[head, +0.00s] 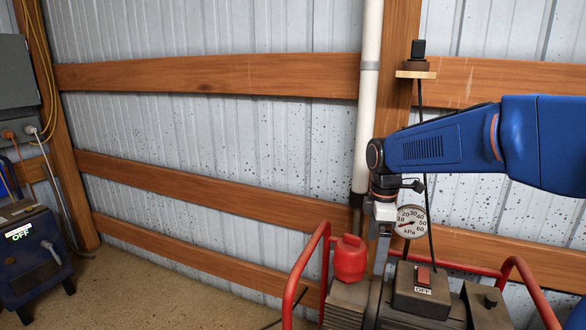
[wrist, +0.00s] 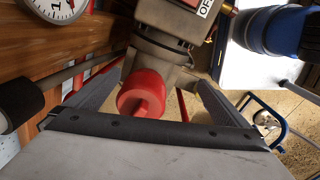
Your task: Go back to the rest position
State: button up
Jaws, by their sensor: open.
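My gripper (wrist: 162,80) is open, with its two grey fingers spread in the wrist view. A red cap (wrist: 140,92) shows between the fingers there, and nothing is clearly gripped. How far the cap is from the fingers I cannot tell. In the head view my blue arm reaches in from the right and bends down at the wrist. The gripper hangs over a machine in a red tube frame (head: 308,262), just right of a red cap (head: 349,260). The fingertips are hard to make out there.
A round kPa gauge (head: 411,222) and a grey box marked OFF (head: 421,292) stand close to my wrist. A black cable hangs from a wooden bracket (head: 416,74). A white pipe (head: 368,100) runs down the wall. A blue machine (head: 32,250) stands left, with clear floor between.

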jog(key=s+d+f+m+t, duration=0.1)
jog(key=s+d+m+t, duration=0.1)
jog(key=s+m, duration=0.6)
jog(key=s+d+f+m+t, duration=0.1)
jog(key=s+d+m, duration=0.4)
jog(key=s, duration=1.3)
jog(key=m+t, duration=0.1)
jog(key=m, duration=0.2)
jog(key=shift+s+t, duration=0.3)
jog(key=shift+f, duration=0.1)
